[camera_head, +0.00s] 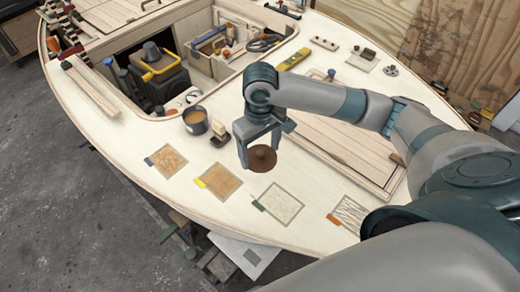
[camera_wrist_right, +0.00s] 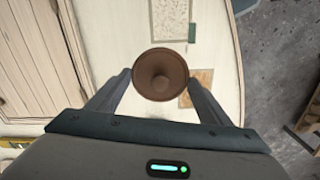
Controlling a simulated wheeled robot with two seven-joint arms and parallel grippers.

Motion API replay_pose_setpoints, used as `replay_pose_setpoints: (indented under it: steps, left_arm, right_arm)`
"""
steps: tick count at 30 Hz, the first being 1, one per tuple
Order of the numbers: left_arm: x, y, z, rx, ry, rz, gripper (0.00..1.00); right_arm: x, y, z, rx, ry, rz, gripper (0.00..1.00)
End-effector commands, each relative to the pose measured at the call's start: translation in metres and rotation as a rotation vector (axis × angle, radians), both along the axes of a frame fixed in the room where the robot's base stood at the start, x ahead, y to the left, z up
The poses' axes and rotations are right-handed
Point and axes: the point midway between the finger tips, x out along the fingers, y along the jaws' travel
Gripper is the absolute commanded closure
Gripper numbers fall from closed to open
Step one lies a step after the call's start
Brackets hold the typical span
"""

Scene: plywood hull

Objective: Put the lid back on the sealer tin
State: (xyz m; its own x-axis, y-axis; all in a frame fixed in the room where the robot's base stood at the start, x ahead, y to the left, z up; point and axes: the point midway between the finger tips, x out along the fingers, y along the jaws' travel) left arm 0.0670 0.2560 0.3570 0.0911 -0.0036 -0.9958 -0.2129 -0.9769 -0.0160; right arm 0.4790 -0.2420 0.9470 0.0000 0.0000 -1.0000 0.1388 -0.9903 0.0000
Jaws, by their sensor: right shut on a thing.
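The open sealer tin (camera_head: 195,121), a dark round pot with brown content, stands on the deck to the left of the lid in the head view. The tin is apart from the lid and does not show in the wrist view. My left gripper is not in view.
A small block-like brush (camera_head: 219,132) stands right beside the tin. Several sample patches (camera_head: 221,181) lie along the front deck edge. An open hatch with a dark engine (camera_head: 158,76) is behind the tin. A yellow level (camera_head: 293,59) lies farther back.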

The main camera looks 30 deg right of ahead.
Motion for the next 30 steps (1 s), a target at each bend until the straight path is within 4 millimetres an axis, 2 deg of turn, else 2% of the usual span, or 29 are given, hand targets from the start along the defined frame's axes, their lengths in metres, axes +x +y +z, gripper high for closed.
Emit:
replay_pose_setpoints:
  steps: [5,12,17,26,28,30]
  left_arm:
    - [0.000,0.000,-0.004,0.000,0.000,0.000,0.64]
    - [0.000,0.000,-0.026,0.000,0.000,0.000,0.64]
    - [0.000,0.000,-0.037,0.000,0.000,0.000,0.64]
    - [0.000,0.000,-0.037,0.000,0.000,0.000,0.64]
    - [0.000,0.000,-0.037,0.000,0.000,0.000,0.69]
    - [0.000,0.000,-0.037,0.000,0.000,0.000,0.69]
  right_arm:
    - [-0.004,0.003,-0.007,0.000,0.001,-0.006,0.47]
    - [-0.035,0.022,-0.050,-0.003,0.006,-0.068,0.47]
    - [-0.056,0.036,-0.072,0.001,0.003,-0.120,0.47]
    - [-0.062,0.039,-0.075,0.000,-0.001,-0.141,0.47]
    - [-0.062,0.039,-0.075,0.000,0.000,-0.140,0.47]
    - [-0.062,0.039,-0.075,0.000,0.000,-0.140,0.47]
